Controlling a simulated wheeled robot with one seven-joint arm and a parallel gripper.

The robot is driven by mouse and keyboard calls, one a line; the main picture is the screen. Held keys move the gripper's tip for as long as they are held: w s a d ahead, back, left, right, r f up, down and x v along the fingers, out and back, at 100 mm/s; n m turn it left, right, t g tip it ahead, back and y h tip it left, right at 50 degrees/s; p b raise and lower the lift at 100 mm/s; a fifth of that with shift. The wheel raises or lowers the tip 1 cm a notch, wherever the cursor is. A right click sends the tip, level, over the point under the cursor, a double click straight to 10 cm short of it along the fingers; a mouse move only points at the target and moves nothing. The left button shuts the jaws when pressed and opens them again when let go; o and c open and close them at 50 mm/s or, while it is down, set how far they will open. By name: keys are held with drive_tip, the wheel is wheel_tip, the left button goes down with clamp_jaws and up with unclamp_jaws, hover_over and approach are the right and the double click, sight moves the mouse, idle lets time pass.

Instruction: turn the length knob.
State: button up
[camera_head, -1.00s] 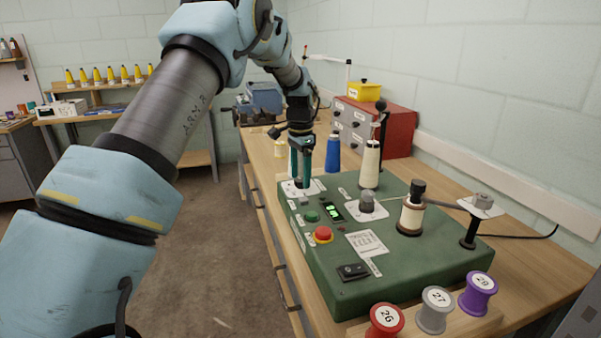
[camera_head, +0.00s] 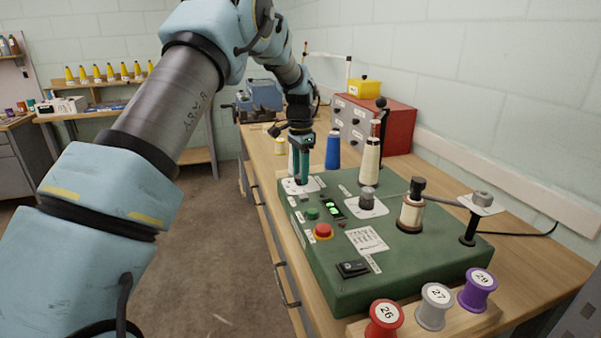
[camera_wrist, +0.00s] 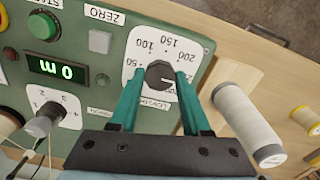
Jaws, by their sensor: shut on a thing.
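The length knob (camera_wrist: 160,75) is a dark round knob with a pale pointer line, on a white dial plate (camera_wrist: 140,45) marked 50, 100, 150, 200 in the wrist view. The pointer aims to the right in that view, toward the low-right part of the dial. My gripper (camera_wrist: 155,80) has teal fingers shut on the knob, one on each side. In the head view my gripper (camera_head: 301,180) points straight down over the dial plate at the machine's far left corner, and hides the knob. The green display (camera_wrist: 57,69) reads "0 m".
Numbered spools (camera_head: 435,306) stand in front.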

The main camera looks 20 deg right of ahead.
drive_tip(key=shift+n, duration=0.3)
clamp_jaws()
drive_tip(key=n, duration=0.6)
drive_tip(key=shift+d, duration=0.1)
drive_tip(key=n, duration=0.3)
drive_tip(key=shift+n, duration=0.4)
drive_tip(key=n, duration=0.3)
drive_tip(key=shift+n+p, duration=0.3)
drive_tip(key=shift+p, duration=0.05)
drive_tip(key=n, duration=0.6)
drive_tip(key=shift+r+p, duration=0.1)
drive_tip(key=shift+p, duration=0.3)
drive_tip(key=n+p, duration=0.1)
drive_tip(key=n, duration=0.5)
drive_tip(key=shift+n, duration=0.4)
drive_tip(key=o, duration=1.2)
unclamp_jaws()
